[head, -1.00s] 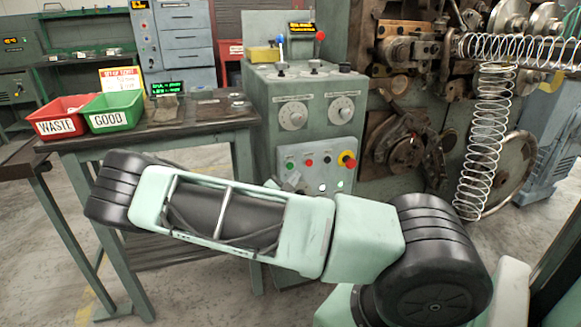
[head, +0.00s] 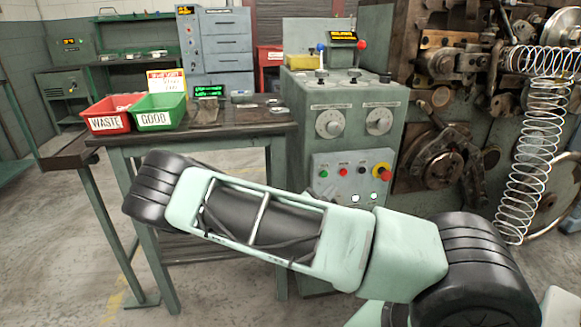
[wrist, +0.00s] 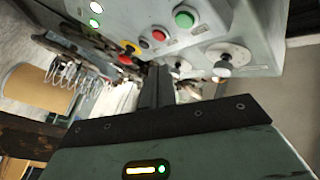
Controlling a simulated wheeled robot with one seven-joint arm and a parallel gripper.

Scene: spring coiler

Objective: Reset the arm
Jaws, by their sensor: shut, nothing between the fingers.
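My arm (head: 262,222) stretches across the front of the head view, folded low before the table and the control cabinet. My gripper (wrist: 157,85) shows in the wrist view, with its dark fingers together and nothing held between them. It points toward the control panel (wrist: 165,40) with its green, red and black buttons. The same panel (head: 345,190) is partly behind my arm in the head view. The fingers are mostly hidden behind my arm there, and I cannot tell how far they are from the panel.
A table (head: 230,132) at the left carries a red WASTE bin (head: 109,122) and a green GOOD bin (head: 158,120). The coiling machine (head: 440,120) and a long hanging spring (head: 527,165) stand at the right. Open floor (head: 60,270) lies at the left front.

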